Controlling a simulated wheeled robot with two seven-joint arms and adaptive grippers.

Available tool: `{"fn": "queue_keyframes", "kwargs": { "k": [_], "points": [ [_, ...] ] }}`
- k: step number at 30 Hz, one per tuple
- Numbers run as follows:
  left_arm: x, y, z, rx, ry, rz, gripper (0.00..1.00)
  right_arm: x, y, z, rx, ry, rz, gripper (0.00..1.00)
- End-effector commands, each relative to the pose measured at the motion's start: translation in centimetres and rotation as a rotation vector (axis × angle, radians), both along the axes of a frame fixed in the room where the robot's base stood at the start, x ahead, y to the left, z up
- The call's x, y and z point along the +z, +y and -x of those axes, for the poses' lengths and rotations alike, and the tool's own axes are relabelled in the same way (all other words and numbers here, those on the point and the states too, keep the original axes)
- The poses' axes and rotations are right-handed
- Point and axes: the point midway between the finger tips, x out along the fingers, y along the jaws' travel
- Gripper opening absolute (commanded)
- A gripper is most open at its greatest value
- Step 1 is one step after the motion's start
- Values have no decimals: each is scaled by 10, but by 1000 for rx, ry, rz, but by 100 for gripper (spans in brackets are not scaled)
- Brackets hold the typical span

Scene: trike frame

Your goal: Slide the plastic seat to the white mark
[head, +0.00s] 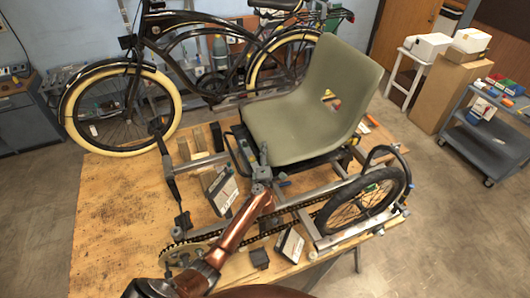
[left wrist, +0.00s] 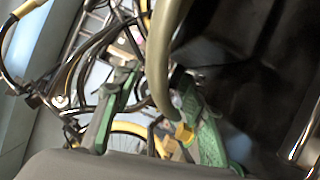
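The olive-green plastic seat (head: 305,115) sits upright on the trike frame (head: 310,195), above a dark base. My left arm reaches up from the bottom of the head view, with its gripper (head: 263,168) at the seat's near front edge. In the left wrist view, the two green fingers (left wrist: 158,75) are spread apart. The seat's curved rim (left wrist: 160,50) passes between them, nearer the right finger, with a visible gap to the left finger. I cannot make out the white mark in either view. My right gripper is not in view.
The frame lies on a wooden table (head: 110,220) with a spoked wheel (head: 362,207), a chain and several boxes. A black bicycle (head: 200,50) with cream tyres stands behind. A blue-grey cart (head: 485,135) is at right. The table's left side is clear.

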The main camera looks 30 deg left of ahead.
Motion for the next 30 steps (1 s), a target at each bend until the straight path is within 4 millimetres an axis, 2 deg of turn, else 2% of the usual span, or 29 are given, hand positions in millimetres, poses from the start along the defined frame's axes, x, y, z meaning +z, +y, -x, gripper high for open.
{"fn": "queue_keyframes", "kwargs": {
  "k": [2, 16, 27, 30],
  "points": [
    [0, 0, 0, 0, 0, 0, 33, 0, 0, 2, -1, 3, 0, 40],
    [0, 0, 0, 0, 0, 0, 1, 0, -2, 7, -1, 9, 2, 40],
    [-1, 0, 0, 0, 1, 0, 0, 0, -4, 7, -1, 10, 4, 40],
    [-2, -8, -5, -6, 1, 2, 0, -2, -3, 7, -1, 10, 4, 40]
  ]
}}
